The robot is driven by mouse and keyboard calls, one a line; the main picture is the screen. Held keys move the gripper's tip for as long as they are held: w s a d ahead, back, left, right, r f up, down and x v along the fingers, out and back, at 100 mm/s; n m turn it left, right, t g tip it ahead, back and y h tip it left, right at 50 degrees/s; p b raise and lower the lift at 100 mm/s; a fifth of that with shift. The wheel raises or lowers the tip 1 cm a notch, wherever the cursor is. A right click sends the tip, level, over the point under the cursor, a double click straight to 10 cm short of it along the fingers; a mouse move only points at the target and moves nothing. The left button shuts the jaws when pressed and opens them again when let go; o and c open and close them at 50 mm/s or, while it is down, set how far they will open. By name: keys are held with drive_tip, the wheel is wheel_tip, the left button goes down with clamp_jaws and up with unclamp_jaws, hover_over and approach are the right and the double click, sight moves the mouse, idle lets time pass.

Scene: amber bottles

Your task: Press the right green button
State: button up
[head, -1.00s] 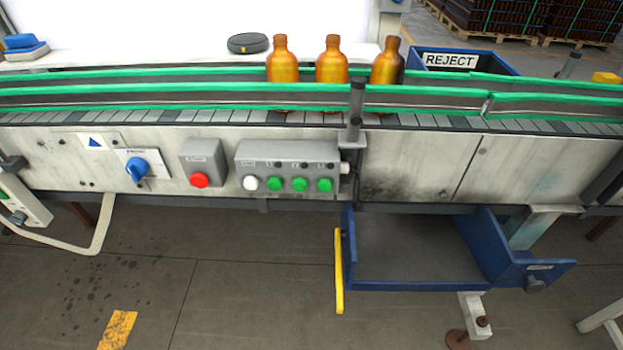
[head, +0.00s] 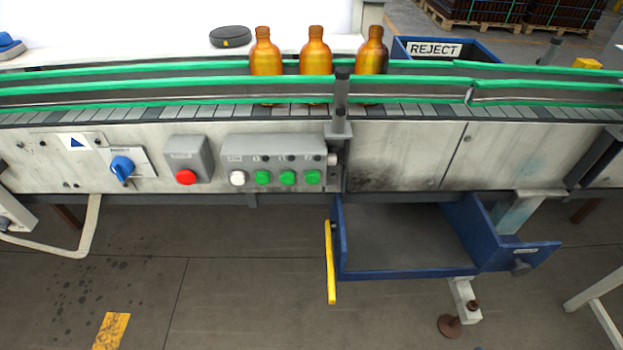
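The right green button (head: 312,177) is the rightmost of three green buttons in a row on a grey control box (head: 230,152) on the conveyor's front panel. The middle green button (head: 287,177) and the left green button (head: 262,177) sit beside it. A white button (head: 237,178) is at the left end of the row. My gripper is not in view, and nothing covers the buttons.
A red button (head: 185,177) and a blue rotary switch (head: 122,168) are left of the control box. A dark post (head: 341,100) rises just right of it. Three amber bottles (head: 315,52) stand on the conveyor above. A blue open bin (head: 405,274) with a yellow bar (head: 330,262) sticks out below right.

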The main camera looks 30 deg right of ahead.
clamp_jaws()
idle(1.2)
